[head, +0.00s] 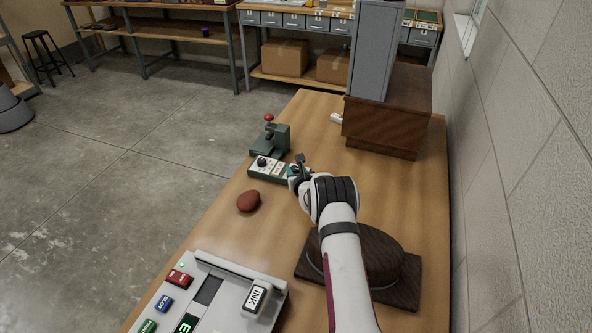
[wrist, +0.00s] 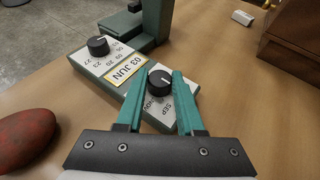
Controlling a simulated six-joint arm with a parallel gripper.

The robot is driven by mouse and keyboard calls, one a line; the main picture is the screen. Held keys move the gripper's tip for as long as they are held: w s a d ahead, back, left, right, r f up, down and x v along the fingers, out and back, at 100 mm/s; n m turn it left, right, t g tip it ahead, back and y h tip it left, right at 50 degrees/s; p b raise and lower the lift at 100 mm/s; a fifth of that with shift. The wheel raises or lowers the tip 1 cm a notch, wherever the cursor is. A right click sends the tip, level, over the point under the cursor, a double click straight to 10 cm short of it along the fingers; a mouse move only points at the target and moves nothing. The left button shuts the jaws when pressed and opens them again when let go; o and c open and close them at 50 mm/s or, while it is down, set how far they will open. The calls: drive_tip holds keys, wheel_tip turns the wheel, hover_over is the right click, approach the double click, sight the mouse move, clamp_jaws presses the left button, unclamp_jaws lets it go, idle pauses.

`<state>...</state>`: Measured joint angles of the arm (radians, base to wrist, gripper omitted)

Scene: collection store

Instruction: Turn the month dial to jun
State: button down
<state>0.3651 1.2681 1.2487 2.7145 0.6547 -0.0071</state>
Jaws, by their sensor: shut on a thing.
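The date stamp (head: 268,170) is a green device with a pale top plate. Its month dial (wrist: 160,79) is a black knob with a white pointer line, between my gripper's (wrist: 165,90) teal fingers in the wrist view. The fingers are shut on the knob. The pointer line slants to the upper right. Part of the month ring is hidden by the fingers; SEP shows near the knob. A yellow-framed date window (wrist: 126,72) appears to read 03 JUN, upside down. The day dial (wrist: 98,46) is a second black knob, with numbers around it, untouched.
A press with a red knob (head: 269,118) rises at the stamp's far side. A dark red rounded object (head: 248,201) lies near the stamp. A grey console with buttons (head: 213,291), a dark round piece on a board (head: 408,283) and a wooden box (head: 388,118) also stand on the table.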

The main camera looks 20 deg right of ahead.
drive_tip(key=c, duration=0.5)
unclamp_jaws()
drive_tip(key=shift+c, duration=0.2)
drive_tip(key=shift+s, duration=0.1)
drive_tip(key=v, duration=1.5)
drive_tip(key=shift+s+a+r, duration=0.15)
drive_tip(key=shift+s+r, duration=0.05)
drive_tip(key=shift+r, duration=0.1)
